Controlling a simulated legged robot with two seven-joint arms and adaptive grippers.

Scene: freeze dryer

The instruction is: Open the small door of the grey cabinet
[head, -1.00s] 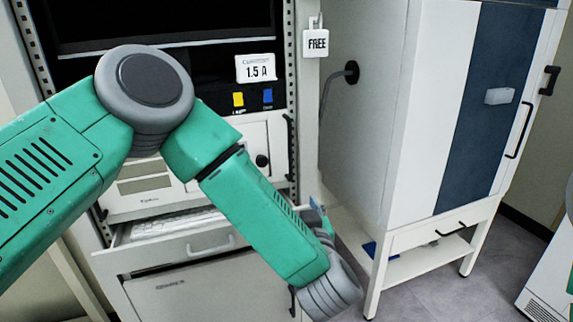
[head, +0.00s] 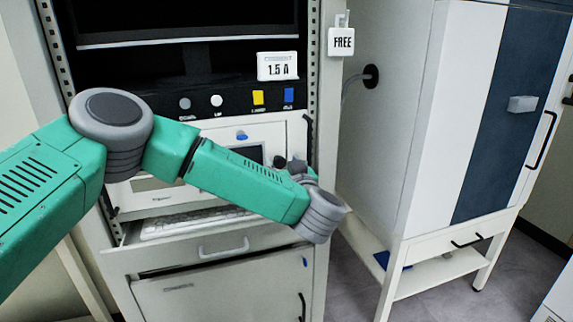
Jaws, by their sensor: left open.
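A grey rack cabinet (head: 318,270) stands at the centre-left. Its low front door (head: 215,293) looks shut and has a dark upright handle (head: 302,306) at its right edge. A higher pale panel (head: 265,132) has a dark handle (head: 306,130) at its right edge and a dark knob (head: 280,162). I cannot tell which is the small door. My left arm crosses in front of the cabinet. My left gripper (head: 298,168) is open near the knob, mostly hidden behind my wrist. I cannot tell whether it touches anything. My right gripper is out of view.
A drawer with a keyboard (head: 190,222) stands partly open below my left forearm. A tall white and blue cabinet (head: 425,120) on a low stand is to the right. A FREE tag (head: 341,42) hangs on the rack's frame. Grey floor (head: 345,290) shows between the cabinets.

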